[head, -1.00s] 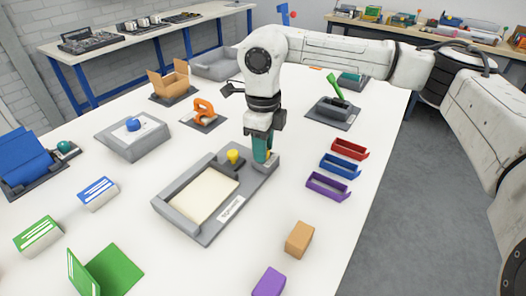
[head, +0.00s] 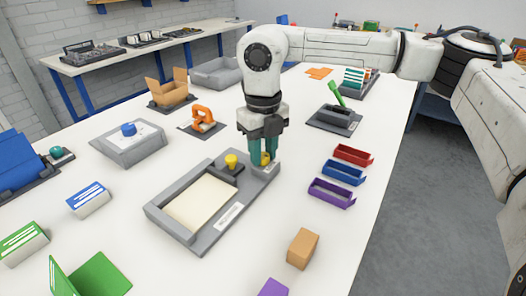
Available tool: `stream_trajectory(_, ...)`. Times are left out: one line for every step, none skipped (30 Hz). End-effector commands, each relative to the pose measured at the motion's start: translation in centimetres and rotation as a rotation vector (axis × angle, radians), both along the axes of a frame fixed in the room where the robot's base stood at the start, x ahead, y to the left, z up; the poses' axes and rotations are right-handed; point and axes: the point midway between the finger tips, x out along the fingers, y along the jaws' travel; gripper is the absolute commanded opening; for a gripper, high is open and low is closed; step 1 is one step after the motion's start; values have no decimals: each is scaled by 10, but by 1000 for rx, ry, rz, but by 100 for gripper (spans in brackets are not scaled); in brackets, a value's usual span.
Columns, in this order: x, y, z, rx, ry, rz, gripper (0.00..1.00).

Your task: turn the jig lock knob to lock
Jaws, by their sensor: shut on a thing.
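The grey jig (head: 187,232) lies on the white table with a cream panel (head: 203,203) in its recess. A yellow knob (head: 232,161) stands upright on a dark base at the jig's far side, apart from my gripper. My gripper (head: 263,163) points down at the jig's far right corner. Its two green fingers are shut on a second yellow knob (head: 266,158), the jig lock knob, which is mostly hidden between them. I cannot tell how far this knob is turned. A white label (head: 228,216) on the jig's front rim is too small to read.
Red (head: 353,154), blue (head: 343,171) and purple (head: 332,193) bins stand right of the jig. A brown block (head: 302,248) is in front of them. An orange clamp (head: 201,118) and a grey box with a blue knob (head: 129,130) stand behind left.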

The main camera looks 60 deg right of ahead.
Motion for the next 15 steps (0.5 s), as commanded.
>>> stream_trajectory(0, 0, 0, 0, -1, -6, 1)
stream_trajectory(0, 0, 0, 0, -1, -8, 1)
stream_trajectory(0, 0, 0, 0, -1, -10, 1)
stream_trajectory(0, 0, 0, 0, -1, -11, 1)
stream_trajectory(0, 0, 0, 0, 0, -11, 1)
stream_trajectory(0, 0, 0, 0, 0, -11, 1)
stream_trajectory(0, 0, 0, 0, 0, -11, 1)
stream_trajectory(0, 0, 0, 0, 0, -11, 1)
stream_trajectory(0, 0, 0, 0, -1, -11, 1)
stream_trajectory(0, 0, 0, 0, 0, -11, 1)
stream_trajectory(0, 0, 0, 0, 0, -11, 1)
stream_trajectory(0, 0, 0, 0, 0, -11, 1)
stream_trajectory(0, 0, 0, 0, 0, -11, 1)
stream_trajectory(0, 0, 0, 0, 0, -10, 33)
stream_trajectory(0, 0, 0, 0, 0, -10, 37)
